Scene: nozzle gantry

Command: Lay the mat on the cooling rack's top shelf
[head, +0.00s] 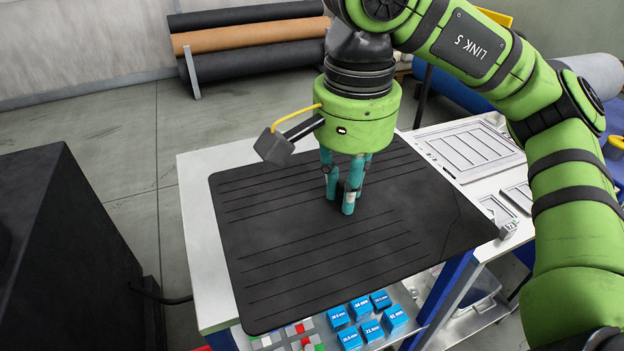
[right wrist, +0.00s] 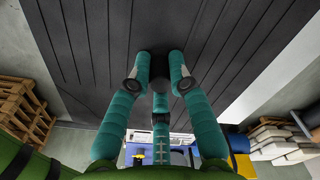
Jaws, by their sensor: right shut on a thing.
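The mat (head: 290,257) is a large black sheet with rounded corners and thin parallel grooves. It appears level, over the white table, and overhangs the table's front edge. My right gripper (head: 345,205) points down at the mat's middle, its teal fingers shut on a small dark knob there. In the right wrist view the mat (right wrist: 100,45) fills the upper part, with the fingertips (right wrist: 159,84) around the knob. Whether the mat touches the table is hard to tell. I cannot make out the cooling rack in either view. My left gripper is out of view.
The white table (head: 208,260) shows at the mat's left. Several blue boxes (head: 361,310) sit below its front edge. A dark cabinet (head: 85,260) stands at left, with open floor (head: 120,130) between. Rolls (head: 250,38) lie at the back. Framed panels (head: 470,148) lie at right.

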